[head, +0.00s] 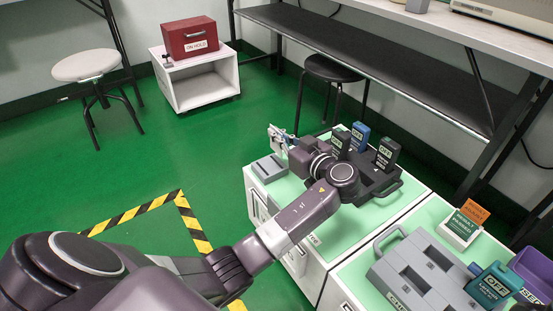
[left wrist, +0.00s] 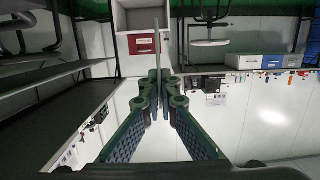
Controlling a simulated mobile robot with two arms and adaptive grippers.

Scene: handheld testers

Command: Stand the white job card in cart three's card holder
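My left gripper (head: 287,143) reaches over the far left corner of the nearer-centre cart (head: 340,237). In the left wrist view its fingers (left wrist: 160,108) are closed together on a thin pale card (left wrist: 157,45), seen edge-on. The white card (head: 276,134) shows partly in the head view, beyond the wrist. A grey block with a slot, apparently a card holder (head: 269,169), stands on the cart just below the gripper, apart from the card. A white holder (head: 459,231) with green and orange cards stands on the right cart. No cart number is readable. My right gripper is out of view.
A dark tray with several handheld testers (head: 387,153) stands behind my left wrist. A grey case (head: 425,272) and a teal tester (head: 494,284) are on the right cart. A purple bin (head: 535,270) is at the right edge. A red box (head: 190,37) stands far back.

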